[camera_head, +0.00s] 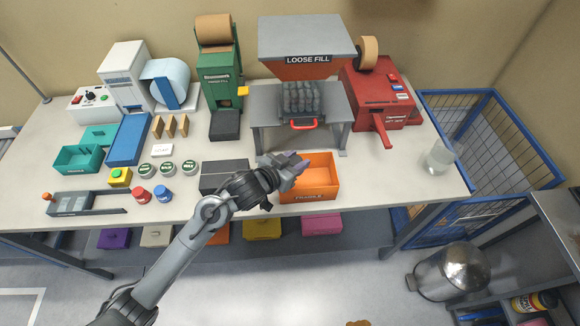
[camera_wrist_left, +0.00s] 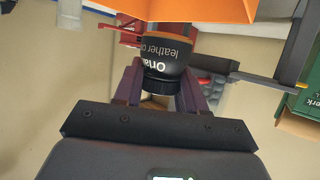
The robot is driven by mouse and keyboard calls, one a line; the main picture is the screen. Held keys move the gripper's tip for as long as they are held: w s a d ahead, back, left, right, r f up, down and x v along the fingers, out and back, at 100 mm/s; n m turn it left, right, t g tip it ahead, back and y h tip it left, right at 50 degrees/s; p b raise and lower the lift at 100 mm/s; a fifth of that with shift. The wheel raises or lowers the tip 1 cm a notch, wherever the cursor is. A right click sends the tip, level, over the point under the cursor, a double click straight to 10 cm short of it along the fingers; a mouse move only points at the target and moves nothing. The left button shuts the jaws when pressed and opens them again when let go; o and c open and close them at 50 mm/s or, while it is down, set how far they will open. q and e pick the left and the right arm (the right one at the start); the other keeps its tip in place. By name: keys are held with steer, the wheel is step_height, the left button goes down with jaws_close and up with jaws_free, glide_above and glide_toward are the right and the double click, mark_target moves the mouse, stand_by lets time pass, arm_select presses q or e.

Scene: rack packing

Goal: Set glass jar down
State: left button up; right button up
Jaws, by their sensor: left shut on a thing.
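My left gripper (camera_head: 294,164) is over the back left corner of the orange box (camera_head: 309,197) on the table. In the left wrist view the gripper (camera_wrist_left: 161,88) is shut on a dark jar (camera_wrist_left: 166,52) with a black lid, an orange band and a label reading "leather". The fingers grip it around the lid, and the jar's far end is close to an orange panel (camera_wrist_left: 190,10). In the head view the held jar is hidden by the gripper. The inside of the orange box looks empty where visible. The right gripper is not in view.
A dark grey box (camera_head: 224,177) stands left of the orange box. The loose fill dispenser (camera_head: 300,105) is behind it, with a red handle at its front. A clear container (camera_head: 440,156) stands at the table's right end. The tabletop between it and the orange box is clear.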

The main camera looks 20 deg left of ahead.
arm_select(q)
step_height(320, 180, down, 6)
steer(key=w+a, duration=0.1)
steer(key=a, duration=0.1)
steer(key=shift+w+a+b, duration=0.2)
steer(key=shift+a+b, duration=0.05)
steer(key=shift+b, duration=0.1)
steer(key=shift+f, duration=0.1)
steer(key=shift+f, duration=0.35)
steer(key=o, duration=1.1)
steer(key=shift+f, duration=0.1)
